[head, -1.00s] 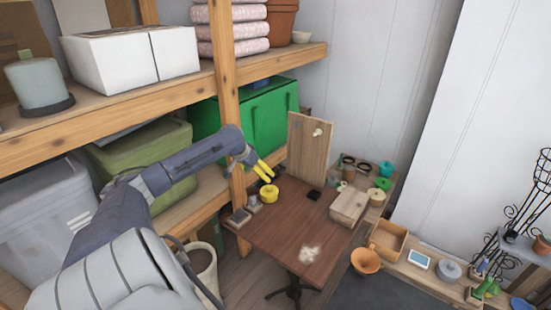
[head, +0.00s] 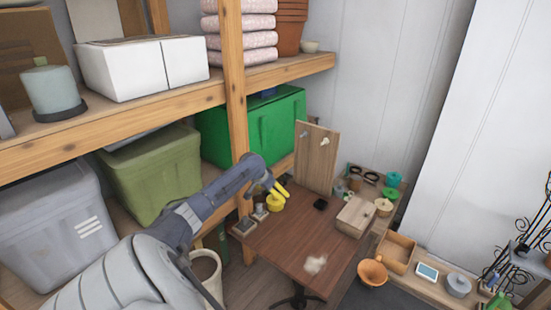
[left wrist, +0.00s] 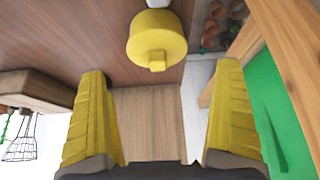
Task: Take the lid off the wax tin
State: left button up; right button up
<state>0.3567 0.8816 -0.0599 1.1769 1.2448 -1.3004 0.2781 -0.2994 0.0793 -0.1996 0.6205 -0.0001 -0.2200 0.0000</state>
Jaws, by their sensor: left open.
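A yellow round tin (head: 275,204) stands at the back left of the brown table (head: 300,245); I take it for the wax tin, though no label is readable. In the left wrist view its yellow lid (left wrist: 157,32) with a small square knob shows beyond the fingers. My left gripper (head: 279,190) is open, with its yellow fingers just above and beside the tin in the head view. In the left wrist view the gap between the fingertips (left wrist: 158,74) is empty and the tin is apart from both. My right gripper is not in view.
Small grey items stand left of the tin. A shelf post (head: 236,110) rises close to my left arm. The table's front is mostly clear.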

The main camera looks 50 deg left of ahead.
pick_arm(q)
jog(key=shift+d+x, duration=0.2)
jog(key=shift+x, duration=1.95)
jog(key=shift+c, duration=0.3)
jog(key=c, duration=1)
jog(key=shift+o, duration=0.2)
